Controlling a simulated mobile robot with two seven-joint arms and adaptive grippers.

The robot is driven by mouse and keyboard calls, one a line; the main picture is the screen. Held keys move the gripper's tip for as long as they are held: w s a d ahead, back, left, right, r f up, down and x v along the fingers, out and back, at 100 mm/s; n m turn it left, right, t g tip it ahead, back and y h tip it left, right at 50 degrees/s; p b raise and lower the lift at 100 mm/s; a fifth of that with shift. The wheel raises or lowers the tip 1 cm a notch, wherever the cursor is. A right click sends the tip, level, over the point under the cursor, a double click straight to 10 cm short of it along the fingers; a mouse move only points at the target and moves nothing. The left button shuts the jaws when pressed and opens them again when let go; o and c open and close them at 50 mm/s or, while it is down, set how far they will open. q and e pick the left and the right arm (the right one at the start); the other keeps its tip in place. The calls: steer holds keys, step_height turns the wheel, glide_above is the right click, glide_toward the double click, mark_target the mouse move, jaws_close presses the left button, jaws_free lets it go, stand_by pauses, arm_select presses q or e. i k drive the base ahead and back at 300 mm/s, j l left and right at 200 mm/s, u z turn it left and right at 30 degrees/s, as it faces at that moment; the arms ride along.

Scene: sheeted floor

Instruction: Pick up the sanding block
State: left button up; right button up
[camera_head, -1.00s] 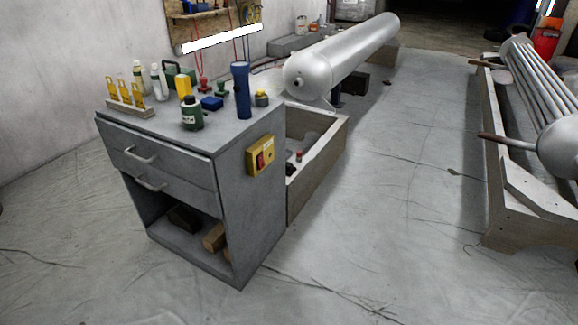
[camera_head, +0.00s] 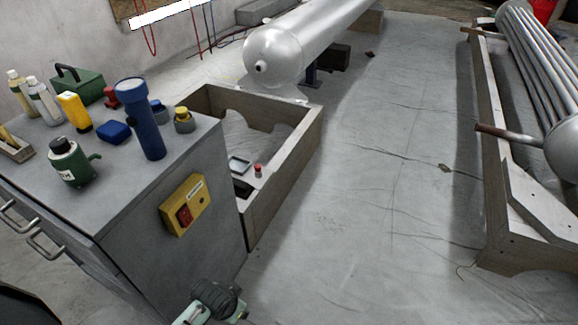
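I cannot make out for certain which thing is the sanding block. A small blue block (camera_head: 114,132) lies on the grey cabinet's top, between the yellow tool (camera_head: 74,112) and the blue flashlight (camera_head: 143,118). The open lower shelf, where brown blocks showed earlier, is out of view now. A pale and dark part of my own arm shows at the bottom edge, in front of the cabinet. I cannot make out fingers of either gripper, and nothing on the cabinet is being touched.
The grey cabinet (camera_head: 205,150) also bears a green bottle (camera_head: 72,162), a green case (camera_head: 80,84) and white bottles (camera_head: 44,100). A yellow switch box (camera_head: 186,205) sticks out from its side. A wooden crate (camera_head: 285,175) stands behind it. The floor (camera_head: 380,220) to the right is clear.

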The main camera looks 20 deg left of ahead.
mark_target(243, 190)
steer(key=i+z, duration=0.1)
steer(key=i, duration=1.6)
steer(key=i+u, duration=0.15)
steer(key=i, duration=0.3)
steer(key=i+l+u, duration=0.15)
steer(key=i, duration=0.3)
steer(key=i+l+u, duration=0.15)
steer(key=i, duration=0.3)
steer(key=u, duration=1.85)
